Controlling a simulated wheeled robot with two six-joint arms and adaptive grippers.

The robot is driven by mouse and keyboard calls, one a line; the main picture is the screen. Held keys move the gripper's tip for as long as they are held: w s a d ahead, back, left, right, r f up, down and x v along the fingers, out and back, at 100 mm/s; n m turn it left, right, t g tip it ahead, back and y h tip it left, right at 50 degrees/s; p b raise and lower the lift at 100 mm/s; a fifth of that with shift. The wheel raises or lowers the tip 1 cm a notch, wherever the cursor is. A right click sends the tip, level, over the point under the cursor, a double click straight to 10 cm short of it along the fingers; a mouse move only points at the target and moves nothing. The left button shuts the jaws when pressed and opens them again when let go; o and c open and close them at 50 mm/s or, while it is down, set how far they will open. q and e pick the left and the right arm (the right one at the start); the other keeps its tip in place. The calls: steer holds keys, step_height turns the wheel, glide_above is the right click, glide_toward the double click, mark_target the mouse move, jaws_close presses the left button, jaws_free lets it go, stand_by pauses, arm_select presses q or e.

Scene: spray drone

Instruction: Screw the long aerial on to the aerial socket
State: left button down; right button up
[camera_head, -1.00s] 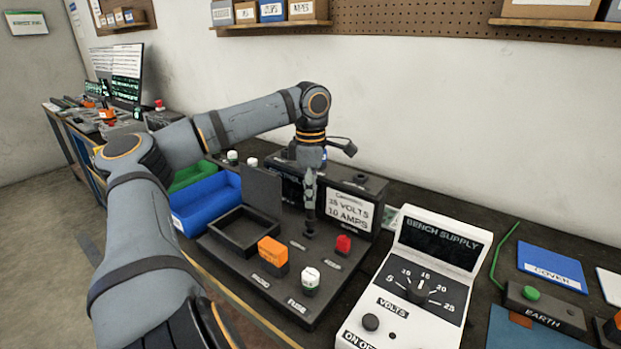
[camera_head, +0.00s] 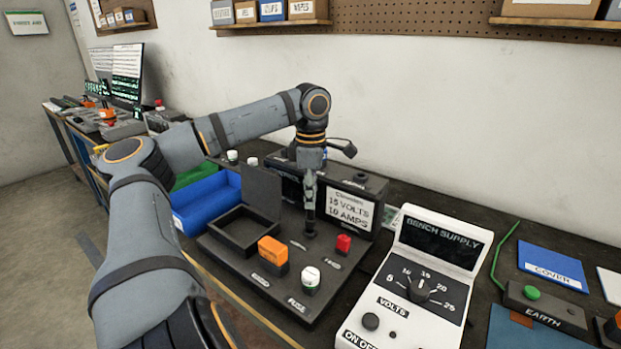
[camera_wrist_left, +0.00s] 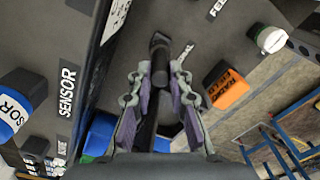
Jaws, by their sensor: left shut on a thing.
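My left gripper (camera_head: 310,208) points down over the black board, and its two fingers look narrow from the side in the head view. In the left wrist view it (camera_wrist_left: 158,88) has purple pads on both sides of a dark rod (camera_wrist_left: 160,62), which looks like the aerial. The gripper is shut on this rod. The rod's thicker end shows beyond the fingertips; in the head view a short black piece (camera_head: 309,228) stands below them at the board. I cannot tell the aerial's end from the socket there, or whether they are threaded together. My right gripper is not in view.
Around it on the board (camera_head: 222,258) are an orange block (camera_head: 273,250), a white-topped fuse knob (camera_head: 310,278), a red button (camera_head: 343,242) and an open black tray (camera_head: 243,230). A labelled black box (camera_head: 362,186) stands close behind. The bench supply (camera_head: 418,270) stands to the right.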

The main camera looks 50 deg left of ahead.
arm_select(q)
steer(key=shift+f+b, duration=0.65)
steer(key=shift+f, duration=0.15)
steer(key=c, duration=1.2)
jaws_free()
steer(key=shift+r, duration=0.1)
steer(key=shift+o, duration=0.2)
step_height(320, 180, up, 12)
steer(key=shift+o, duration=0.3)
